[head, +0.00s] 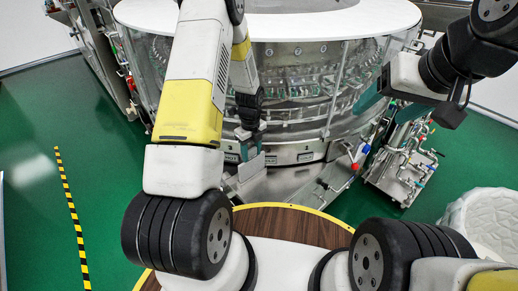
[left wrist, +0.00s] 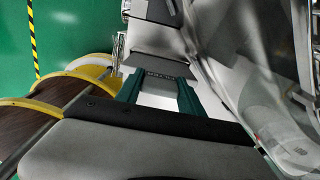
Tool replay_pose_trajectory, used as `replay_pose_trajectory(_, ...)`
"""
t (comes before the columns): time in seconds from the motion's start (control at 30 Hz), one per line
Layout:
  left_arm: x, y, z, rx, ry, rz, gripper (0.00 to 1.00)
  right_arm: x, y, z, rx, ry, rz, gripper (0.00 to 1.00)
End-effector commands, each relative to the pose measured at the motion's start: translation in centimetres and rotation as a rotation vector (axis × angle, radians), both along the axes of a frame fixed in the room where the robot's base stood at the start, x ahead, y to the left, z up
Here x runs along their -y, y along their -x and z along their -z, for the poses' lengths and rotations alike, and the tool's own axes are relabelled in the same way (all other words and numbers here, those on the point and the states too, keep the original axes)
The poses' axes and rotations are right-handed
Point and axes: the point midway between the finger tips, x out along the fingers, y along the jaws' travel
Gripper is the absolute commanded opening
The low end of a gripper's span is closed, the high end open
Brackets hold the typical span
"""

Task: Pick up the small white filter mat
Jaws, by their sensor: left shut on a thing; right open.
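My left gripper (head: 250,150) is in front of the round glass-walled washer, with its fingers pointing down. It is shut on a small pale flat piece, apparently the white filter mat (head: 251,166). In the left wrist view the white mat (left wrist: 158,97) shows between the two teal fingers of the left gripper (left wrist: 160,86); its lower part is hidden by the gripper body. My right gripper (head: 396,111) is at the right, open and empty, its teal fingers apart.
The washer (head: 285,154) with its white top ring (head: 345,20) fills the back. A metal stand with pipes and coloured valve handles (head: 405,165) is at the right. A white round container (head: 487,215) stands at the lower right. Green floor (head: 40,150) is clear at the left.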

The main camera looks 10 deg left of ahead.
Motion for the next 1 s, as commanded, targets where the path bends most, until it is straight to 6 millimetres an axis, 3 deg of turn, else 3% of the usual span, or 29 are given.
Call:
replay_pose_trajectory(0.37,0.0,0.0,-0.8,0.001,0.000,0.000,0.00,0.0,0.0,0.0,0.000,0.000,0.000,0.70)
replay_pose_trajectory(0.7,-0.1,-0.1,-7.2,0.004,0.000,-0.001,0.00,0.0,0.0,0.0,0.000,0.000,0.000,0.70)
replay_pose_trajectory(1.0,0.0,-0.1,-10.9,0.002,0.000,-0.001,0.00,0.0,0.0,0.0,0.000,0.000,0.000,0.70)
